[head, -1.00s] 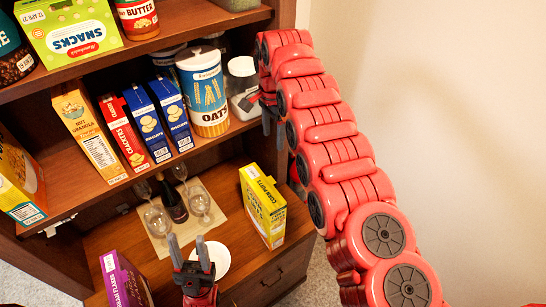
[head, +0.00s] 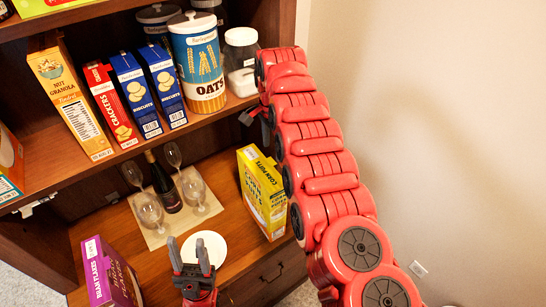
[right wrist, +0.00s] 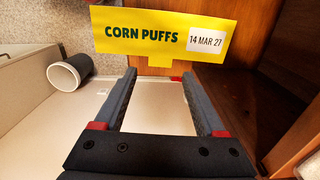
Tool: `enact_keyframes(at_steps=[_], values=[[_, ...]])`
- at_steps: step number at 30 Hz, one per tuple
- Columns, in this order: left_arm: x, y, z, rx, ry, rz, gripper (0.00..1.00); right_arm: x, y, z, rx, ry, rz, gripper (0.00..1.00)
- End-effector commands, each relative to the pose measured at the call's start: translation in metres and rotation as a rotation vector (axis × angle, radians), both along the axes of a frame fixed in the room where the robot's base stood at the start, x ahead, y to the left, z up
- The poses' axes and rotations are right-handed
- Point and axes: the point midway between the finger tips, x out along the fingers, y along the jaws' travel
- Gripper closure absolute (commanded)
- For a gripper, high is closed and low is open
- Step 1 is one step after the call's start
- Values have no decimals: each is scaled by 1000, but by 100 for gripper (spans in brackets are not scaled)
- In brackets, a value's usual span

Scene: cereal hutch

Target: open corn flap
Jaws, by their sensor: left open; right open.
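The yellow corn puffs box (head: 270,197) stands upright on the lower wooden surface in the head view. In the right wrist view its yellow top panel (right wrist: 137,38) reads "CORN PUFFS", with a white date label and a small tab at its lower edge; it looks closed. My right gripper (head: 258,119) hangs above the box in the head view, partly hidden by its arm. In the right wrist view its fingers (right wrist: 159,76) are open and empty, with the panel beyond their tips. My left gripper (head: 188,254) is open and empty at the front, near the white plate.
A white plate (head: 211,244), wine glasses, a dark bottle (head: 164,185) and a purple bran flakes box (head: 108,274) share the lower surface. The shelf above holds several boxes and an oats canister (head: 197,62). A cabinet side wall (head: 278,22) stands right of the shelves.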

Motion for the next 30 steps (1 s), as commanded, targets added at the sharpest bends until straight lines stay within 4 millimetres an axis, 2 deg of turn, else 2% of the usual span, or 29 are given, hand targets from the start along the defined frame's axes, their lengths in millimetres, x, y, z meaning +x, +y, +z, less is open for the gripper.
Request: enact_keyframes(at_steps=[3, 7, 17, 27, 29, 30], values=[[0, 0, 10, 0, 1, 0, 50, -1, 0, -15, -4, 4, 0, 28], [0, 0, 13, 0, 1, 0, 50, -1, -1, -27, -2, 2, 0, 28], [0, 0, 13, 0, 1, 0, 50, 0, -1, -32, -1, -2, -1, 28], [0, 0, 13, 0, 1, 0, 50, 0, -1, -32, -1, -2, -1, 87], [0, 0, 13, 0, 1, 0, 50, 0, -1, -32, -1, -2, -1, 98], [0, 0, 13, 0, 1, 0, 50, 0, -1, -32, -1, -2, -1, 100]])
